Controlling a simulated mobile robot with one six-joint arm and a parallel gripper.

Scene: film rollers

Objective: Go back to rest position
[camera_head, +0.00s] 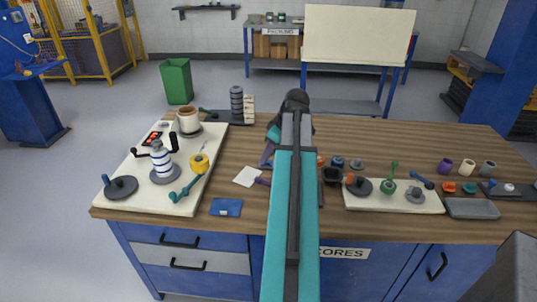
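My arm, teal and dark grey, rises from the bottom edge through the middle of the head view, over the wooden workbench (235,190). A dark joint tops it above the bench's back edge, and a short teal part of mine shows just left of it. My gripper cannot be made out; it seems hidden behind the arm. Whether it holds anything cannot be seen.
A white board (138,192) on the left bears a blue-striped roller (161,158), a yellow spool (199,163) and a cup (188,120). A smaller white board (433,201) with small parts lies right. A blue pad (226,207) lies near the front edge.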

